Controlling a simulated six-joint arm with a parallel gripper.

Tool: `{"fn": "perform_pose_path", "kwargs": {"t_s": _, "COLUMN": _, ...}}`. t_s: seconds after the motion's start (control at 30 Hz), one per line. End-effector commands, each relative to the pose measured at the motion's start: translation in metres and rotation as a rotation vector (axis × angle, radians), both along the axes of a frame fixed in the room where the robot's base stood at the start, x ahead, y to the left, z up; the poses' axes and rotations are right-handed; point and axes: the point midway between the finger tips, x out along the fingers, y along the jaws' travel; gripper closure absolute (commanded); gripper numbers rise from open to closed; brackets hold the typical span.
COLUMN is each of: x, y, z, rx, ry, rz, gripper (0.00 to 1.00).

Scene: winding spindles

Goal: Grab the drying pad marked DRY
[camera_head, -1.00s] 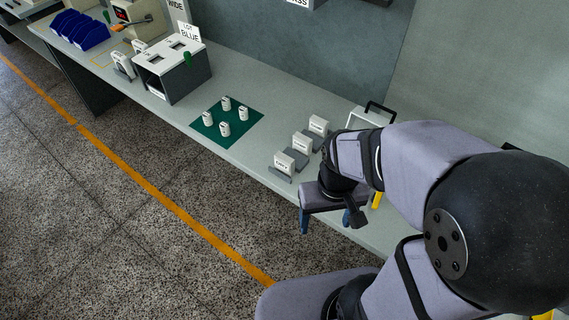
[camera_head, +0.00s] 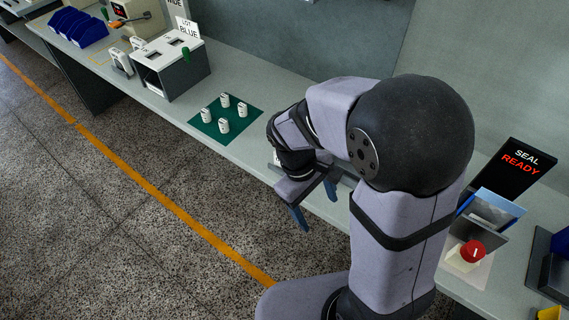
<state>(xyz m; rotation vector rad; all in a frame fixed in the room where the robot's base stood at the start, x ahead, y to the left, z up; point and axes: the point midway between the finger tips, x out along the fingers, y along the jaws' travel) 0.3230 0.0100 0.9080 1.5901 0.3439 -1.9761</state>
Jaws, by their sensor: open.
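My gripper (camera_head: 314,204) is open and empty, its two blue fingers pointing down over the front edge of the bench. Behind it my arm covers most of the row of small grey stands with white labels. Only a sliver of one white label (camera_head: 275,158) shows at the left of my wrist. The lettering cannot be read, so I cannot tell which one is marked DRY. My gripper is in front of this row, and no contact with it shows.
A green mat (camera_head: 240,127) with several white spindles lies left of my arm. Further left stands a grey and white box (camera_head: 170,72) with a "LOT BLUE" sign. At right are a "SEAL READY" display (camera_head: 515,170) and a red button (camera_head: 472,250).

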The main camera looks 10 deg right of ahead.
Motion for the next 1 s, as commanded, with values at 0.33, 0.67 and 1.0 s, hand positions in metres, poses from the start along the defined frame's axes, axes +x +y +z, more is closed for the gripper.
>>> {"fn": "perform_pose_path", "kwargs": {"t_s": 0.33, "x": 0.084, "y": 0.056, "z": -0.045, "rx": -0.408, "ry": 0.189, "rz": 0.722, "gripper": 0.3}}
{"fn": "perform_pose_path", "kwargs": {"t_s": 0.67, "x": 0.113, "y": 0.074, "z": -0.052, "rx": -0.794, "ry": 0.294, "rz": 1.076, "gripper": 0.3}}
{"fn": "perform_pose_path", "kwargs": {"t_s": 1.0, "x": 0.128, "y": 0.08, "z": -0.045, "rx": -1.214, "ry": 0.339, "rz": 1.396, "gripper": 0.3}}
